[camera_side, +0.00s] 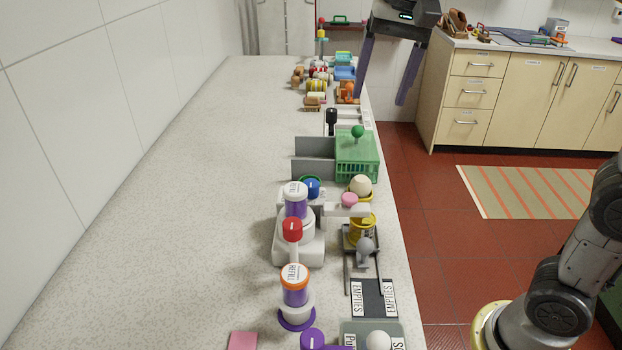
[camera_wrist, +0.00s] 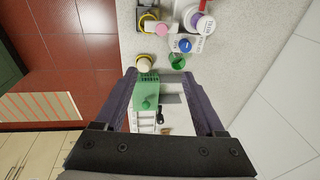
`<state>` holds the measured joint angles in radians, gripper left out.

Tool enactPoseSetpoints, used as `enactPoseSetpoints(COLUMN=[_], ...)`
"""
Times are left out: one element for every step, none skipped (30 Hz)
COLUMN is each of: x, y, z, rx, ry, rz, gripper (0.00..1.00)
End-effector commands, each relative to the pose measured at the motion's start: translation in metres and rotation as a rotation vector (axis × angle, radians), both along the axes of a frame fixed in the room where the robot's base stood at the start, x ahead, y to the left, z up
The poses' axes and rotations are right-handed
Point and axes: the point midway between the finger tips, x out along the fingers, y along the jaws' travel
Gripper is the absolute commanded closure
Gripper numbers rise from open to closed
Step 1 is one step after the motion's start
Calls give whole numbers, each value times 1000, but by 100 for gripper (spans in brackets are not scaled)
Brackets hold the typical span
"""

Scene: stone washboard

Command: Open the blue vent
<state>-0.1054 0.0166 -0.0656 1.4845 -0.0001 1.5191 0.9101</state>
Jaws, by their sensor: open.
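A round blue knob with a white mark (camera_side: 312,187), the only blue vent-like part I can make out, sits on a white fixture (camera_side: 299,240) behind a purple-filled refill jar. In the wrist view the blue knob (camera_wrist: 185,45) lies beyond my fingertips, with a green round part (camera_wrist: 178,61) beside it. I cannot tell whether the vent is open. My gripper (camera_side: 382,98) is open and empty, pointing down near the far right edge of the counter. In the wrist view its fingers (camera_wrist: 159,73) are spread wide, apart from the knob.
A green basket with a green knob (camera_side: 357,160) and grey panels (camera_side: 313,158) stand behind the fixture. A red knob (camera_side: 292,229), pink knob (camera_side: 349,200) and refill jar (camera_side: 295,288) are nearby. Toys (camera_side: 317,86) crowd the far end. The counter's left side (camera_side: 190,180) is clear.

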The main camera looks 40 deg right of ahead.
Motion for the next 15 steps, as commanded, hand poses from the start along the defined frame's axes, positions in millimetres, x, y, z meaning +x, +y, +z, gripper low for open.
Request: enactPoseSetpoints(x=[22,32,45,54,63,74,82,88,96,100,103,105,106,107,107], y=[7,11,16,19,23,28,31,34,38,40,42,44,45,46,47], z=[-5,-8,-13,-17,-22,-29,-34,-40,-48,-54,-59,-66,-70,-74,-78], rx=[2,2,1,0,-1,-3,-6,-7,-9,-11,-14,-16,-19,-19,-20], ry=[29,44,61,73,85,98,107,115,127,137,147,162,171,179,185], rz=[-12,-20,-25,-25,-24,-19,-13,-8,-2,3,5,9,11,13,15], gripper=[29,29,29,29,29,29,29,29,29,29,29,29,29,29,29])
